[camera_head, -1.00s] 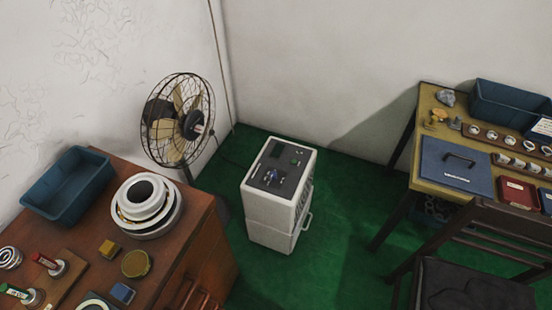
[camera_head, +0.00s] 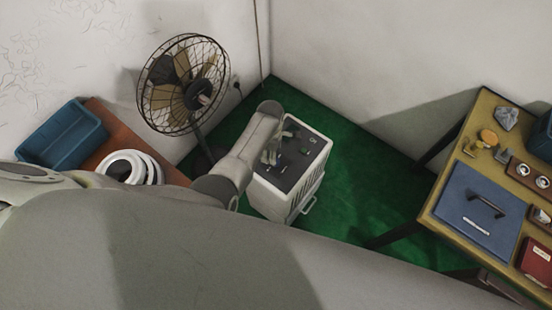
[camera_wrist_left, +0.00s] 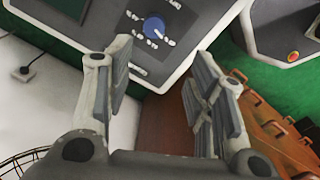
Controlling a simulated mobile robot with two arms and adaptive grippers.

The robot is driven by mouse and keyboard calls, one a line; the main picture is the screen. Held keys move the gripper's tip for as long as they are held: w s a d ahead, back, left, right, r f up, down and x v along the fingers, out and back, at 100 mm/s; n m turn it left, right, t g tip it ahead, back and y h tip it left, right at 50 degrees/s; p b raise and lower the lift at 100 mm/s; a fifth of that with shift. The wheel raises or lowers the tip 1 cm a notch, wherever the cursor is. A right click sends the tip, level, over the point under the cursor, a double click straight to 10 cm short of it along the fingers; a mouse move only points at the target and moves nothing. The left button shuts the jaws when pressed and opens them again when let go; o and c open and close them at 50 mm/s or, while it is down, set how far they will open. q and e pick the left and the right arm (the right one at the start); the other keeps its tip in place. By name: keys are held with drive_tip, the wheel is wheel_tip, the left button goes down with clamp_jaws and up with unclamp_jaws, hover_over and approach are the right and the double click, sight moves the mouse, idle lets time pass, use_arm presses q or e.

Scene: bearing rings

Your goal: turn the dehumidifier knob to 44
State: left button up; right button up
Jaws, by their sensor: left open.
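The white dehumidifier (camera_head: 285,190) stands on the green floor in the middle of the head view, with a dark panel on top. Its blue round knob (camera_wrist_left: 154,27) shows at the top of the left wrist view, with white marks around it; I cannot read its setting. My left gripper (camera_head: 272,147) is over the panel in the head view and partly covers it. In the left wrist view the left gripper (camera_wrist_left: 160,68) is open and empty. The knob lies beyond the fingertips, apart from them. My right gripper is not in view.
A brown cabinet (camera_head: 104,117) with a blue bin (camera_head: 62,140) is at the left. A yellow-topped table (camera_head: 445,205) stands at the right. Green floor is clear between dehumidifier and table.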

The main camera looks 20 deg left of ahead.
use_arm(q)
drive_tip(key=b, duration=0.1)
drive_tip(key=w+d+f+n+b, duration=0.1)
drive_tip(key=shift+w+d+f+b, duration=0.15)
drive_tip(key=shift+w+f+b, duration=0.05)
drive_tip(key=shift+f+b, duration=0.15)
wheel_tip(320, 180, down, 8)
drive_tip(key=b, duration=0.8)
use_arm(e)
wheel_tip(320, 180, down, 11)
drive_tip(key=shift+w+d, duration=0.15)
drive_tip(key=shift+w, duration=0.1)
use_arm(q)
drive_tip(key=shift+c, duration=0.3)
drive_tip(key=c, duration=1)
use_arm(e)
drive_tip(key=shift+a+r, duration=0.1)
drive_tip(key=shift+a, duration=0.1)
